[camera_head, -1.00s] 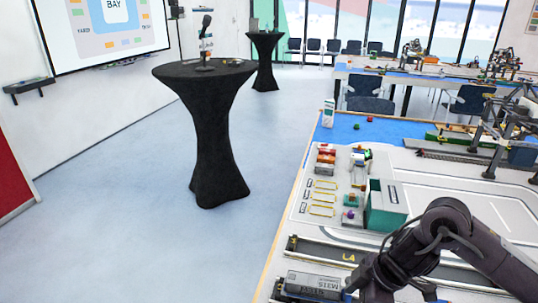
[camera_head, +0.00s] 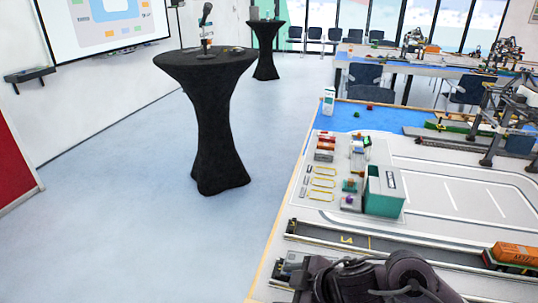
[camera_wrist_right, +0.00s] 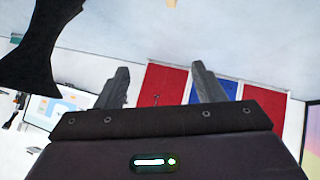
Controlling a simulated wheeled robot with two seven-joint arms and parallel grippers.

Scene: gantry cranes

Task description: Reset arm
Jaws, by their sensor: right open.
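My right arm (camera_head: 385,280) shows at the bottom of the head view, low over the front edge of the crane table; its gripper is hidden there. In the right wrist view my right gripper (camera_wrist_right: 165,88) has its two fingers spread apart with nothing between them. That view looks across the room, with red and blue panels beyond the fingers. My left gripper is in neither view.
The crane table (camera_head: 440,195) fills the right side, with a green open bin (camera_head: 383,193), small blocks, a rail track (camera_head: 340,238), an orange wagon (camera_head: 515,253) and a gantry crane (camera_head: 505,115). A black-draped standing table (camera_head: 217,140) stands left. The floor between is clear.

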